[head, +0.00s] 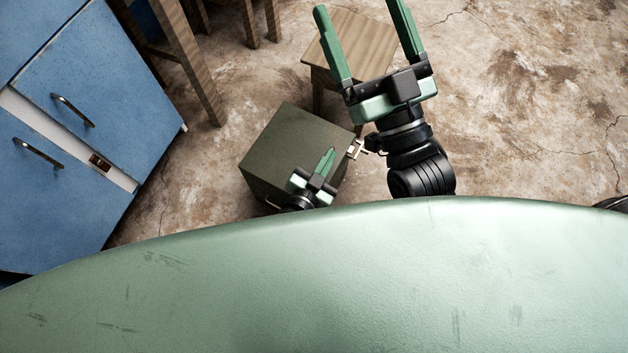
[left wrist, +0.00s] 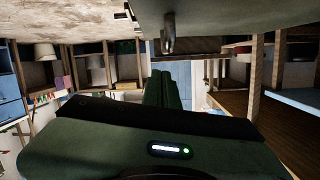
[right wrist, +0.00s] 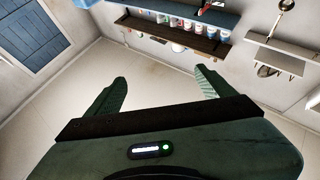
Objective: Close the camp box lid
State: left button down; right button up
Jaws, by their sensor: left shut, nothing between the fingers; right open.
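The camp box (head: 283,135) is a dark olive box on the floor in the head view. Its flat top faces me, and a metal latch (head: 355,148) sits at its right edge. I cannot tell whether the lid is fully down. My left gripper (head: 328,155) is shut and empty, over the near right part of the box; I cannot tell if it touches. In the left wrist view its closed fingers (left wrist: 168,75) lie below a grey-green surface with a metal loop (left wrist: 168,35). My right gripper (head: 357,8) is open and empty, raised right of the box; its spread fingers show in the right wrist view (right wrist: 160,80).
A blue cabinet (head: 100,110) stands left of the box. A wooden stool (head: 358,45) is just behind it, and wooden furniture legs (head: 190,60) stand at the back left. The stained floor (head: 530,110) to the right is clear.

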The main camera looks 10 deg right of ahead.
pick_arm(q)
notch_tip(320, 180, up, 2)
jog(key=shift+d+r+p, duration=0.1)
jog(key=shift+d+p, duration=0.05)
jog(key=shift+p, duration=0.55)
jog(key=shift+p+v, duration=0.45)
jog(key=shift+v, duration=0.6)
jog(key=p+v, duration=0.2)
jog(key=v, duration=0.6)
pick_arm(e)
jog(key=s+d+f+g+h, duration=0.2)
jog(key=f+g, duration=0.5)
jog(key=f, duration=0.4)
jog(key=s+d+f+g+h, duration=0.2)
jog(key=f+g, duration=0.4)
jog(key=f, duration=0.5)
jog(key=shift+s+d+m+g+h, duration=0.3)
jog(key=shift+s+d+m+g, duration=0.1)
jog(key=shift+s, duration=0.15)
